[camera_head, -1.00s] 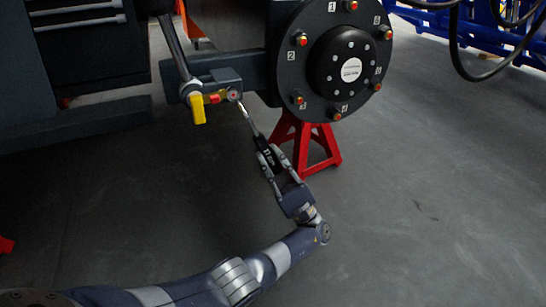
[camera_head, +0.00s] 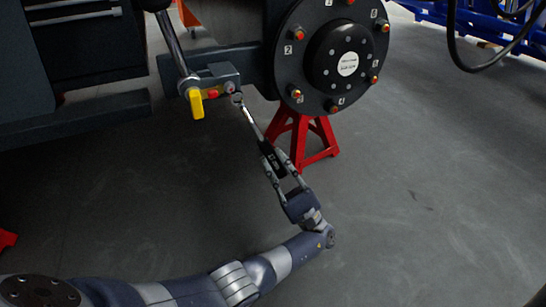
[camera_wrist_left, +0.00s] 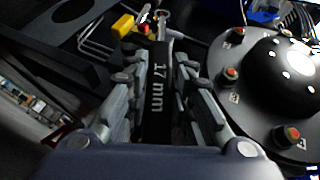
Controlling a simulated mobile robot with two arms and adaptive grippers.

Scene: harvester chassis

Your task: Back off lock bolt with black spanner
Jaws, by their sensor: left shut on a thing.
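My left gripper (camera_head: 274,174) is shut on the black spanner (camera_head: 268,150). The spanner's black grip, marked 17 mm, shows between the fingers in the left wrist view (camera_wrist_left: 160,95). Its silver shank points up and left, and its ring end (camera_head: 237,99) is at the lock bolt (camera_head: 229,87) on the grey block. I cannot tell whether the ring is seated on the bolt, as the ring covers part of that spot. A yellow lever (camera_head: 196,103) with a red part sits just left of it. My right gripper is not in view.
The dark wheel hub (camera_head: 287,65) with several numbered red-tipped studs is right of the block. A red jack stand (camera_head: 318,150) stands below it, close behind my gripper. A black cabinet (camera_head: 90,45) is at the upper left. The grey floor on the right is clear.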

